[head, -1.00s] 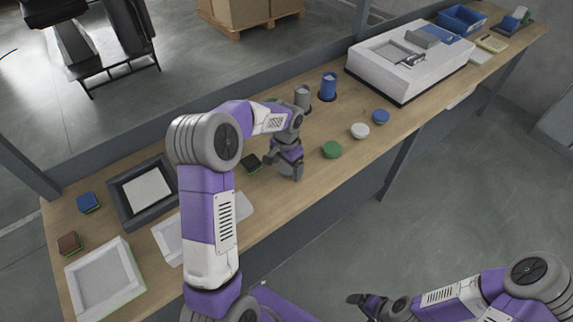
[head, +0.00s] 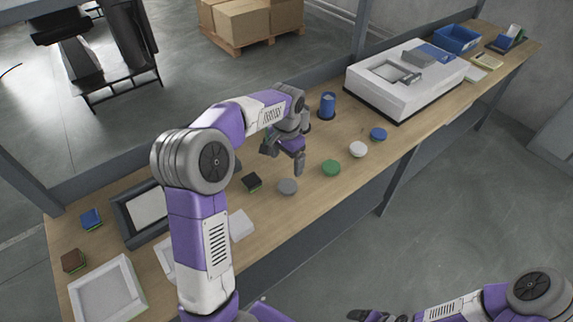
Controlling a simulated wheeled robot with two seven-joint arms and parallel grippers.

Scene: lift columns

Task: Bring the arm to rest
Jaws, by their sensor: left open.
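My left gripper (head: 284,158) is open and empty. It hangs above the wooden table (head: 335,215), with its arm reaching in from the left. A flat grey disc (head: 287,187) lies on the table just in front of it, apart from the fingers. My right gripper (head: 370,315) shows only partly at the bottom edge, off the table's front side, and its fingers are not clear.
Green (head: 331,168), white (head: 358,149) and blue (head: 378,134) discs lie to the right. A blue cup (head: 327,106) stands behind. A black block (head: 252,182) lies left of the gripper. A white machine (head: 405,82) and a blue bin (head: 457,39) stand farther right.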

